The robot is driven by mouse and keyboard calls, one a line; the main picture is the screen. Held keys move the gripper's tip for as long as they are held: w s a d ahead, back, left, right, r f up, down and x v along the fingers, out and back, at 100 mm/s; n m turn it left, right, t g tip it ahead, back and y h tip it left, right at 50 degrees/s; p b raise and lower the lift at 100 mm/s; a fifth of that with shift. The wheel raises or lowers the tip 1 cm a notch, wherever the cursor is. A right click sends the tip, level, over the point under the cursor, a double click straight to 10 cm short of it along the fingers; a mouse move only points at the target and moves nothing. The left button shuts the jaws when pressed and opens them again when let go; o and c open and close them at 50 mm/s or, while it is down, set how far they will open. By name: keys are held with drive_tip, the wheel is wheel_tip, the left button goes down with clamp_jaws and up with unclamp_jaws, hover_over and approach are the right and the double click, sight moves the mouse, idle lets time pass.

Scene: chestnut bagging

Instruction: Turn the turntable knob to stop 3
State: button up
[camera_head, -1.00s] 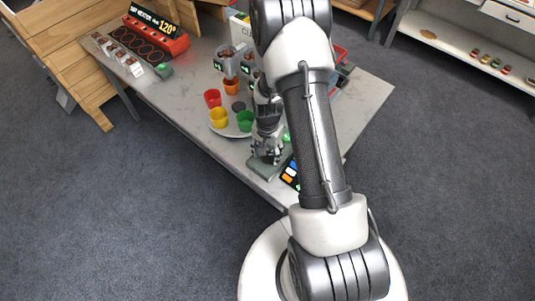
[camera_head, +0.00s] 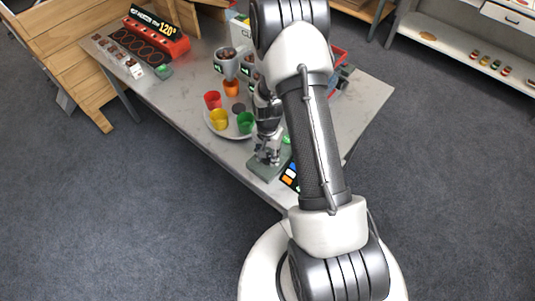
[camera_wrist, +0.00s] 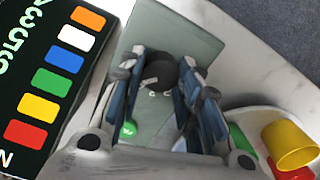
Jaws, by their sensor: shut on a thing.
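The turntable knob (camera_wrist: 160,72) is a dark round piece on a grey-green base plate (camera_wrist: 190,32). My gripper (camera_wrist: 165,66) is shut on it, with a finger on each side. In the head view my gripper (camera_head: 267,158) is at the front edge of the table, over the base (camera_head: 262,170), and the knob is hidden there. The turntable (camera_head: 229,132) is a pale round plate beside it. It carries a red cup (camera_head: 212,100), a yellow cup (camera_head: 219,119), a green cup (camera_head: 246,123) and an orange cup (camera_head: 231,88). The knob's stop marking is not readable.
A dark card with coloured squares (camera_wrist: 38,107) lies beside the base. Hoppers with chestnuts (camera_head: 227,62) stand behind the turntable. A red heater (camera_head: 158,40) is at the back left. My arm hides part of the table's right side.

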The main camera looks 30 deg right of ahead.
drive_tip(key=shift+n, duration=0.4)
drive_tip(key=shift+c, duration=0.3)
drive_tip(key=n, duration=0.5)
drive_tip(key=shift+n+b, duration=0.3)
drive_tip(key=shift+b, duration=0.1)
drive_tip(key=n, duration=0.5)
drive_tip(key=shift+n, duration=0.3)
drive_tip(key=o, duration=1.1)
wheel_tip(320, 180, up, 12)
